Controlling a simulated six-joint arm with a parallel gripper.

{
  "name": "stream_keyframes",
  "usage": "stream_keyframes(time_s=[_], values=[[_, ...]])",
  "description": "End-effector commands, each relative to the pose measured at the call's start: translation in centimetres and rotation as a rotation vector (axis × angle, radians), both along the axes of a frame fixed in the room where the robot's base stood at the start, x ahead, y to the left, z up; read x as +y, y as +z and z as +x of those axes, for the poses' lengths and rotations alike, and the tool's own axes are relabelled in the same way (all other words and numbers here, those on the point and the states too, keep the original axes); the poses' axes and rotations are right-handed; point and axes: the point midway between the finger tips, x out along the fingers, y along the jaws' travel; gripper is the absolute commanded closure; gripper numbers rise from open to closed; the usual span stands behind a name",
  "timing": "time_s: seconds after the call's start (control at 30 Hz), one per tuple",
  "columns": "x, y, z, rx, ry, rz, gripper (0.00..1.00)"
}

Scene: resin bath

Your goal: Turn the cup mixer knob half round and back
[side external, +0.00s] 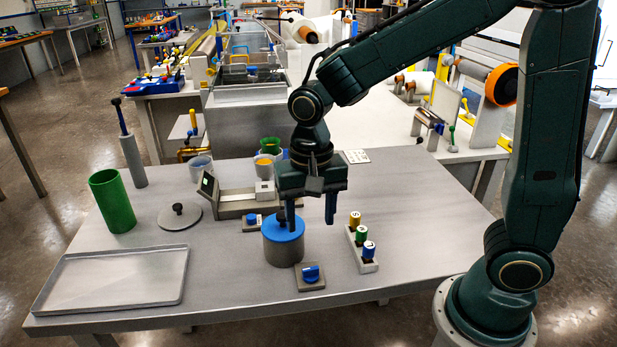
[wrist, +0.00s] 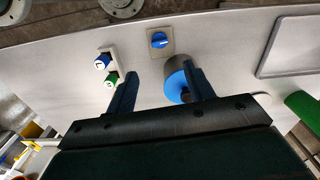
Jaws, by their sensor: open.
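A grey cylinder with a blue top (side external: 284,231) stands mid-table, with a small dark knob on top, partly behind my finger. It also shows in the wrist view (wrist: 174,83), partly covered by a finger. A blue knob on a square grey plate (side external: 311,274) lies in front of it; it is clear in the wrist view (wrist: 159,39). A second blue knob on a plate (side external: 251,221) sits behind the cylinder. No label shows which is the cup mixer knob. My gripper (side external: 310,224) points down, open and empty, one finger beside the cylinder's top; I cannot tell if they touch.
A rack of numbered coloured caps (side external: 360,248) stands close to the right. A flat grey tray (side external: 65,309), a green cylinder (side external: 112,203) and a round grey lid (side external: 180,224) are to the left. The table's right side is clear.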

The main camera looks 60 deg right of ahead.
Motion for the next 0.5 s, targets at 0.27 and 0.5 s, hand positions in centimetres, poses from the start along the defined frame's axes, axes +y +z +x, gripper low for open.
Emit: stream_keyframes(time_s=[0.27,0.5], values=[[0.0,1.41,-0.02,-0.001,0.0,0.001,0.47],[0.0,1.42,-0.03,0.0,0.0,0.0,0.47]])
